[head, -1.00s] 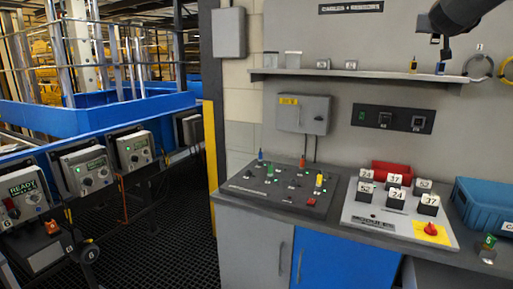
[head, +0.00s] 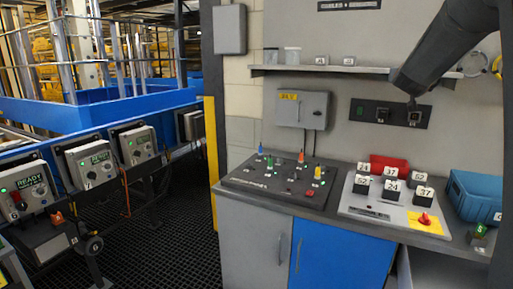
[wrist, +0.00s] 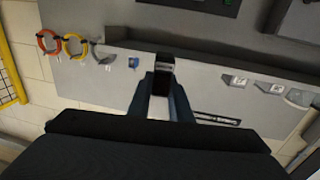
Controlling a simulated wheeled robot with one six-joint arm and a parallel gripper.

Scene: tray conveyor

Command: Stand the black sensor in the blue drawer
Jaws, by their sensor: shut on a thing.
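In the wrist view my gripper (wrist: 163,78) is shut on a small dark block with a pale upper edge, which I take to be the black sensor (wrist: 163,66). The fingers lie on both sides of it, in front of the grey shelf. In the head view my arm hides most of the gripper, and the sensor cannot be made out. A blue front with an upright handle, likely the blue drawer (head: 343,265), is under the counter and looks closed. Its inside is hidden.
The wall shelf (head: 330,70) holds small pale items at its left. A control panel (head: 279,183), a grey board with numbered blocks (head: 365,212), a red bin (head: 388,164) and a blue bin (head: 478,196) crowd the counter. The dark floor (head: 170,215) at left is clear.

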